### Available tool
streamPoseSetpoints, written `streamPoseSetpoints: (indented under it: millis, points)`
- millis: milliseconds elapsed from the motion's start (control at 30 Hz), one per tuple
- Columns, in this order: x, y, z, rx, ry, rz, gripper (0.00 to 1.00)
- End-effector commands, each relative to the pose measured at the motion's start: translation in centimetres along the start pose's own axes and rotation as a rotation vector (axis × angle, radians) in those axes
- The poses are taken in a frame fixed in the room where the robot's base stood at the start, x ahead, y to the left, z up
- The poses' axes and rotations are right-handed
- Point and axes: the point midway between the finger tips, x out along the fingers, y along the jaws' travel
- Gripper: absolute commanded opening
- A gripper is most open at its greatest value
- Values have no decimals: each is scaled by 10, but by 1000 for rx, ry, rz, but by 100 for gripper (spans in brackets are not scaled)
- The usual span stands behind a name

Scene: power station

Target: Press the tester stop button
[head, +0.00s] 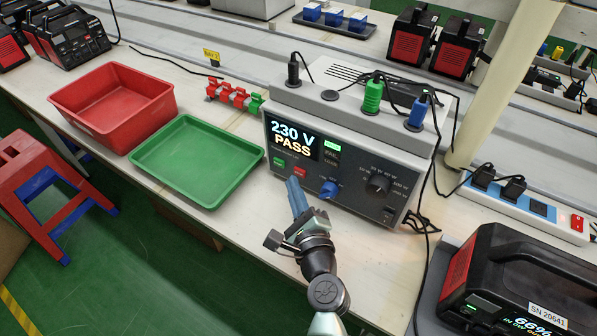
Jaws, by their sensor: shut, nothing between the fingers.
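The grey tester (340,205) stands on the bench, its screen (293,137) reading "230 V PASS". Below the screen are a green button (279,162) and a red button (300,172), which looks like the stop button; its lettering is too small to read. A blue knob (328,188) and a black dial (377,184) sit to the right. My gripper (292,181) is shut and empty, its blue fingers pointing at the panel just below the red button. I cannot tell whether the fingertips touch the panel.
A green tray (197,198) and a red bin (60,97) lie left of the tester. Black, green and blue plugs (372,97) with cables stand on its top. A power strip (548,222) and a black power station (530,250) are at the right.

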Motion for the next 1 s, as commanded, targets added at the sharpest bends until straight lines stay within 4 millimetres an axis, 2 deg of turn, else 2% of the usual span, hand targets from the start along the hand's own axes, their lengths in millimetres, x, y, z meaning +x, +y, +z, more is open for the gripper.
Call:
streamPoseSetpoints:
  millis: [167,700,1000]
  points:
    - [-5,4,4,1,0,1,0]
    - [-40,30,30,0,-1,1,0]
    - [-42,30,31,0,0,0,0]
